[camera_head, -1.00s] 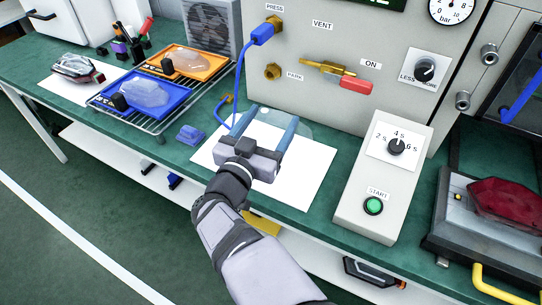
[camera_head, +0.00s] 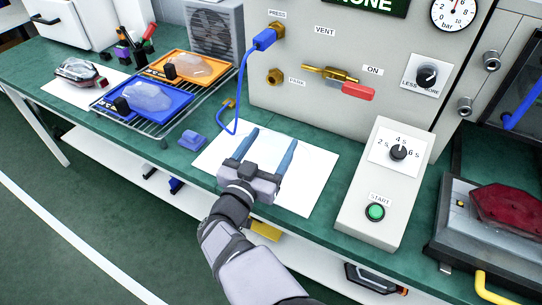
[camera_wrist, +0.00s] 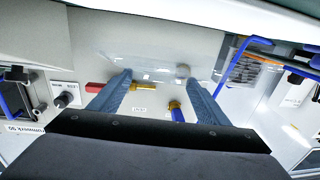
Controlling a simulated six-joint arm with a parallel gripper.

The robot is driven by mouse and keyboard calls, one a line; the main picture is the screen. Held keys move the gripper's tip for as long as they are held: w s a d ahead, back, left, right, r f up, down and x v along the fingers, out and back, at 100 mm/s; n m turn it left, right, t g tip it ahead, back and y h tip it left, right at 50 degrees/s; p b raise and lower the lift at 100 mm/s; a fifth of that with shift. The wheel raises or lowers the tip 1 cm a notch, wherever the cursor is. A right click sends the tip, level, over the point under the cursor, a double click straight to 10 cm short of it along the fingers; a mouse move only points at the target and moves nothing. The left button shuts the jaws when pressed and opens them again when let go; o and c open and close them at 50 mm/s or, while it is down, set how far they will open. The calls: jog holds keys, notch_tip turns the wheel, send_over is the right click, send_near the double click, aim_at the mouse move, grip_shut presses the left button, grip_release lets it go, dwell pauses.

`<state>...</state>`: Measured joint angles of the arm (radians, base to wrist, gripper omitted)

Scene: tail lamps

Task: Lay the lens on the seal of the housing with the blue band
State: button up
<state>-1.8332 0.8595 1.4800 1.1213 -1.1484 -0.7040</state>
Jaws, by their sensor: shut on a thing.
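My gripper (camera_head: 272,137) is over the white sheet on the bench. In the wrist view its two blue fingers (camera_wrist: 158,77) stand apart, shut on a clear lens (camera_wrist: 150,62). The lens spans the fingertips as a faint transparent pane; its outline is hardly visible in the head view. A red lamp body (camera_head: 508,203) sits in a grey fixture at the right. A clear and red lamp unit (camera_head: 78,70) lies on a white sheet at the far left. I cannot make out a blue band on either.
A blue tray (camera_head: 178,105) and an orange tray (camera_head: 210,62), each with a clear part, stand on a wire rack. The grey panel with a blue hose (camera_head: 240,85) and the START box (camera_head: 362,217) limit room.

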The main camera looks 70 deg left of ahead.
jog(key=shift+f, duration=2.25)
jog(key=shift+f, duration=0.2)
jog(key=o, duration=1.1)
jog(key=shift+s, duration=0.1)
jog(key=shift+v, duration=2.5)
